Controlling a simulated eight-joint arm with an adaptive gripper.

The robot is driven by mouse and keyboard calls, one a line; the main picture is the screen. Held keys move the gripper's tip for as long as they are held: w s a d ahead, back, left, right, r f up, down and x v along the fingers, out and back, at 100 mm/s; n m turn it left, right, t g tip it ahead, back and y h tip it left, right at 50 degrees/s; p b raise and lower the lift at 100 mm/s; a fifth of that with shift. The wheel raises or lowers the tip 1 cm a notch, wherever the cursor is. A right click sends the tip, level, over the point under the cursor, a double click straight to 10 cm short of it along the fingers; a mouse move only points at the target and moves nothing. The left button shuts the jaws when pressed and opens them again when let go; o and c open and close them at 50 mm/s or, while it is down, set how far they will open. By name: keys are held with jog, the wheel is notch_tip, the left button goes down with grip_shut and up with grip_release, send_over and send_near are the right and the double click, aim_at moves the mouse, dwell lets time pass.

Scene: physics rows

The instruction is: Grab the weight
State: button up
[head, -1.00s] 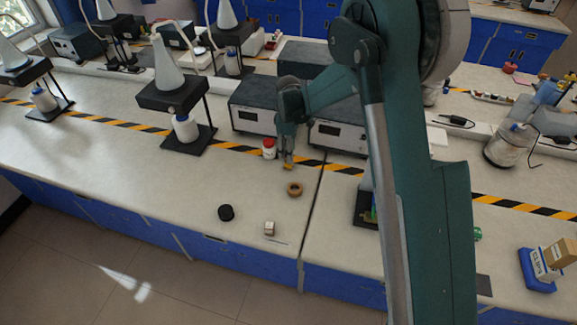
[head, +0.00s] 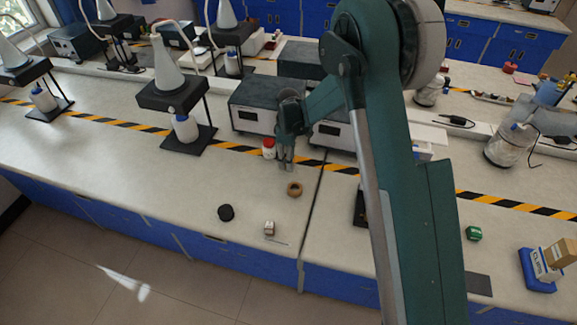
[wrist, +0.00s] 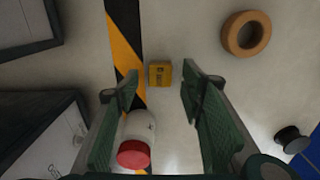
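A small yellow block (wrist: 160,73) with dark markings, possibly the weight, lies on the bench in the wrist view. It is just beyond and between the fingertips of my gripper (wrist: 158,85), near the striped tape. My gripper is open, with nothing between its fingers that I can see touching them. In the head view my gripper (head: 286,166) points down at the bench and hides the block. A small silvery block (head: 269,228) stands near the bench's front edge; I cannot tell whether it is a weight.
A brown ring (wrist: 246,33) and a black round object (head: 226,212) are nearby. Grey instruments (head: 265,105) stand behind.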

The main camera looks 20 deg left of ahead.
jog(key=shift+f, duration=0.85)
jog(key=c, duration=1.1)
jog(key=shift+o, duration=0.2)
jog(key=shift+r, duration=0.15)
notch_tip(320, 180, up, 10)
